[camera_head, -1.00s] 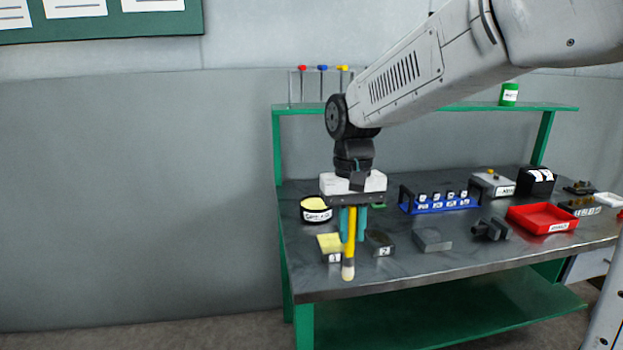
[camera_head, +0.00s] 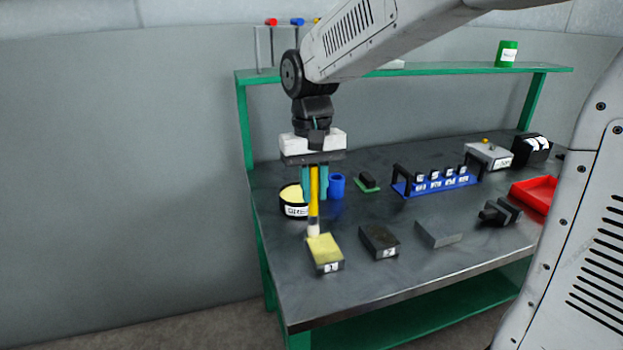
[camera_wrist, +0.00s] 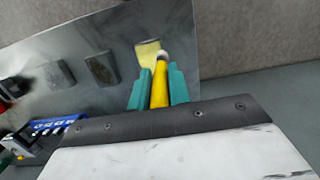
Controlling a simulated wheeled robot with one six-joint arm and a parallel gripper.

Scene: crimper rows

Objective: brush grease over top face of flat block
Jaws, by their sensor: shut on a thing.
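My gripper (camera_head: 314,182) is shut on the yellow handle of a brush (camera_head: 314,190), which hangs upright with its pale bristle tip down. The tip is at the far edge of a flat block labelled 1 (camera_head: 325,252), whose top is yellow; I cannot tell whether it touches. In the wrist view the brush (camera_wrist: 160,85) stands between the teal fingers (camera_wrist: 158,88), with the yellow-topped block (camera_wrist: 147,50) just beyond its tip. A dark-topped block labelled 2 (camera_head: 379,241) lies to the right. A black tub of yellow grease (camera_head: 292,198) stands behind, partly hidden by the gripper.
A plain grey block (camera_head: 438,234) and a dark clamp-like part (camera_head: 499,212) lie further right. A blue cup (camera_head: 337,186), a blue rack (camera_head: 440,184) and a red tray (camera_head: 534,192) stand on the bench. The bench front (camera_head: 400,275) is bare.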

